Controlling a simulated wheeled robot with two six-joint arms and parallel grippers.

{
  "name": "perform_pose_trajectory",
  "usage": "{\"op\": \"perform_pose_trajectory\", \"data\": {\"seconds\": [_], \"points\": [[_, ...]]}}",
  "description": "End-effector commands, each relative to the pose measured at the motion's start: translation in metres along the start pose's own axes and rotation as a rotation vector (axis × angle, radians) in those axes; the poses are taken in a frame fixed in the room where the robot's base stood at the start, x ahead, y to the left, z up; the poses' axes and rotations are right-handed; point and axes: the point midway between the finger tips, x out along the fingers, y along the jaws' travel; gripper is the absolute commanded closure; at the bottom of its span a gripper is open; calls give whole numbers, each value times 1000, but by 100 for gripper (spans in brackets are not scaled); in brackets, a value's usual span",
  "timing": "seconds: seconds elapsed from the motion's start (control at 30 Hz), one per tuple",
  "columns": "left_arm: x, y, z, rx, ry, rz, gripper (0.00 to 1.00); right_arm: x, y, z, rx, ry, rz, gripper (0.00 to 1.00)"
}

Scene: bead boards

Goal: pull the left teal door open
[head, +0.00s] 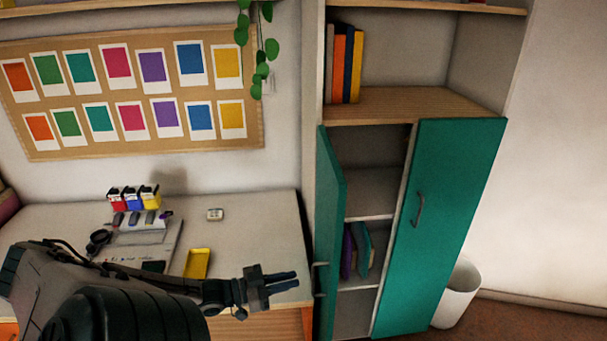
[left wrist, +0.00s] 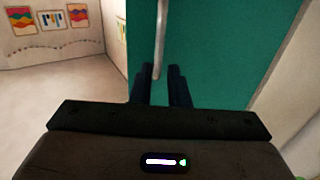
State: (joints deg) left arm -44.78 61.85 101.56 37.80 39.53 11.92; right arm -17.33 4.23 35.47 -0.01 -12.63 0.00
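The left teal door (head: 330,230) stands swung out from the cabinet, seen nearly edge-on, with shelves showing behind it. Its metal handle (head: 320,280) is on the outer face, low in the head view. My left gripper (head: 297,279) is just left of the handle, with its two dark fingers apart. In the left wrist view, the teal door (left wrist: 215,45) fills the middle, and the handle (left wrist: 161,35) runs down to the gap between the spread fingers (left wrist: 158,72). I see no clear contact with it. My right gripper is not in view.
The right teal door (head: 445,230) is shut, with its own handle (head: 417,210). A white bin (head: 457,292) stands to its right. The desk (head: 265,215) left of the cabinet holds a yellow tray (head: 197,263) and small items. Books (head: 345,62) stand on the shelf above.

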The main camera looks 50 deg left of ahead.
Motion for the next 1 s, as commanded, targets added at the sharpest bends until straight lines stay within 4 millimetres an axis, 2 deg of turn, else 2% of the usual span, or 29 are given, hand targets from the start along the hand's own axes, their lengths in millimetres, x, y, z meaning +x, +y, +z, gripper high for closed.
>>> {"op": "perform_pose_trajectory", "data": {"seconds": [0.1, 0.3, 1.0], "points": [[-19, 0, -1, -1, -4, 0, 85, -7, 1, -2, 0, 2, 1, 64], [-36, 0, 0, -1, 0, 0, 85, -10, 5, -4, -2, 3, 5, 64], [-38, 1, 1, -1, -2, -1, 85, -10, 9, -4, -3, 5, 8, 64]]}}
